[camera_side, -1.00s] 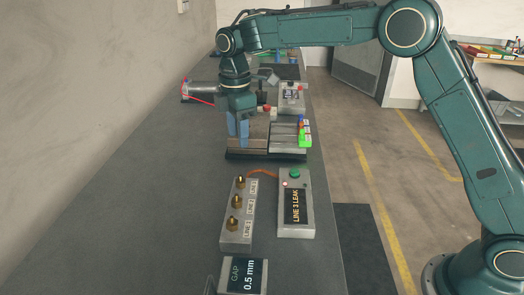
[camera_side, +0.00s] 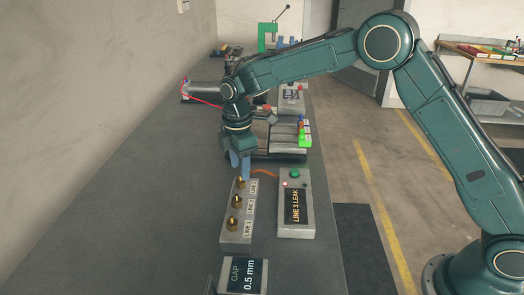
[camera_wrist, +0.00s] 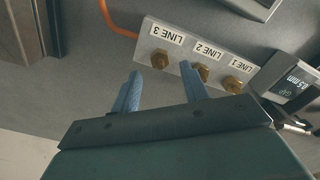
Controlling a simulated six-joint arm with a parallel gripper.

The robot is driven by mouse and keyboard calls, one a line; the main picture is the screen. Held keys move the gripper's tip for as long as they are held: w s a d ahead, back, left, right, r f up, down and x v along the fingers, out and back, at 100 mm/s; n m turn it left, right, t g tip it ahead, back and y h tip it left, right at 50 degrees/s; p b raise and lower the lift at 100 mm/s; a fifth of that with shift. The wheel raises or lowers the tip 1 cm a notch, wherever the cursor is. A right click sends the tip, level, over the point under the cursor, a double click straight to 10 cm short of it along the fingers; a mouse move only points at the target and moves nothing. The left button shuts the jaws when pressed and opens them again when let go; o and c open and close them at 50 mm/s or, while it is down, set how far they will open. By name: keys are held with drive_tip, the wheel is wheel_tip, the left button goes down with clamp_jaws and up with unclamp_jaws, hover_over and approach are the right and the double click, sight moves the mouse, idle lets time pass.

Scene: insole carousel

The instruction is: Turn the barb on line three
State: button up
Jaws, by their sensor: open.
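The line three barb (camera_side: 240,183) is a brass fitting at the far end of a grey block (camera_side: 236,241). In the wrist view the barb (camera_wrist: 159,58) sits beside the LINE 3 label. My gripper (camera_side: 240,177) is open, its blue fingers pointing down at the far end of the block. In the wrist view the gripper (camera_wrist: 160,74) has its fingertips either side of the line three barb's position, apparently short of it; the exact height gap is unclear. The line two barb (camera_wrist: 202,72) and line one barb (camera_wrist: 232,84) follow along the block.
A grey box (camera_side: 309,200) reading LINE 3 LEAK, with a green button and a red light, stands right of the block. An orange tube (camera_wrist: 110,25) runs to the block. A GAP display (camera_side: 243,275) reads 0.5 mm. The bench to the left is clear.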

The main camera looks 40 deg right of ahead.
drive_tip(key=shift+f, duration=2.1)
drive_tip(key=shift+c, duration=0.5)
